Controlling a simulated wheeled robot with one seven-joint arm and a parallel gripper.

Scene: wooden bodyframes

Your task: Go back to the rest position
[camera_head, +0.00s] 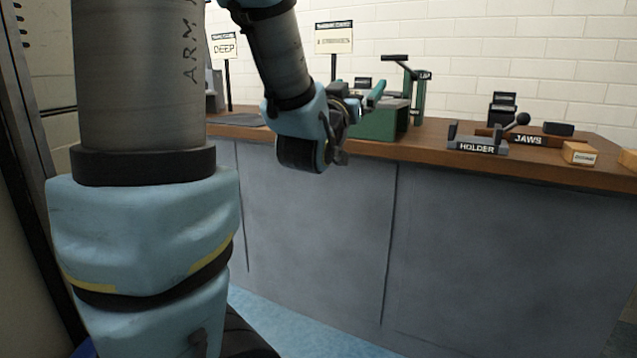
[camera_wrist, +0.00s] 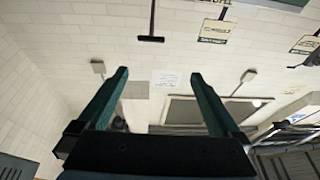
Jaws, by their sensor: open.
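My gripper (camera_wrist: 157,82) shows in the wrist view with its two green fingers spread wide apart. Nothing is between them; behind them is the white brick wall with some fixtures. In the head view my blue and grey arm reaches across the left and middle. My gripper (camera_head: 376,92) is there at the arm's end, in front of the workbench's back area, its green finger seen partly from the side. It appears above the benchtop, overlapping a green machine in the picture, and I cannot tell the gap between them.
The workbench (camera_head: 560,165) has a wooden top and grey front panels. On it stand a green machine (camera_head: 385,122), a holder (camera_head: 477,140) labelled HOLDER, a jaws block (camera_head: 528,139), and a small wooden block (camera_head: 579,153). Sign posts stand behind. Blue floor (camera_head: 300,325) is clear in front.

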